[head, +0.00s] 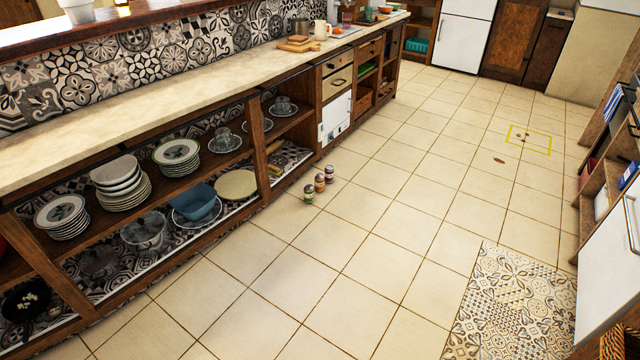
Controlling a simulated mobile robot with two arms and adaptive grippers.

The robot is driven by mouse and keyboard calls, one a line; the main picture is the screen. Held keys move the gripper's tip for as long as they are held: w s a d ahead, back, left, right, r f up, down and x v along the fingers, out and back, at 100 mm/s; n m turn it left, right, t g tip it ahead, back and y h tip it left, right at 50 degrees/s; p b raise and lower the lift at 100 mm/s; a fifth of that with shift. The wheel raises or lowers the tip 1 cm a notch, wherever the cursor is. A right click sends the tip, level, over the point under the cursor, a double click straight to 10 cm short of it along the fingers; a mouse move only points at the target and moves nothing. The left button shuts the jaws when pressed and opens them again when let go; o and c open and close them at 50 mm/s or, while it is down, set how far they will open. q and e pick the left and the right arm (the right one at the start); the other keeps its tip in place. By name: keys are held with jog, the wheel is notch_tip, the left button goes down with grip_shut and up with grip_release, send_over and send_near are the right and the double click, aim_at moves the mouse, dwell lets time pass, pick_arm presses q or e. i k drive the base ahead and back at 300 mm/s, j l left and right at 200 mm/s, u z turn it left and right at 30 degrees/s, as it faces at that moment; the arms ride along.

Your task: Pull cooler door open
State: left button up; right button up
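I see several white doors, and I cannot tell which belongs to the cooler. A white door (608,268) with a handle (631,222) is cut off at the right edge; it appears shut. A white fridge-like cabinet (464,38) stands at the far back and looks shut. A small white door (336,117) sits in the left counter under drawers. Neither of my grippers is in view.
The tiled floor (400,205) is mostly free. Several small jars (320,182) stand on it near the left shelving. A patterned mat (515,305) lies at lower right. Open shelves with dishes (122,185) line the left; more shelving (597,180) stands right.

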aim_at(337, 110)
jog(key=i+l+z, duration=0.4)
jog(key=i, duration=0.4)
jog(key=i+z, duration=0.4)
jog(key=i, duration=2.45)
jog(key=i+u, duration=0.1)
jog(key=i, duration=0.5)
jog(key=i+l+u, duration=0.1)
jog(key=i, duration=0.55)
jog(key=i+l+u, duration=0.1)
jog(key=i, duration=0.5)
jog(key=l, duration=0.1)
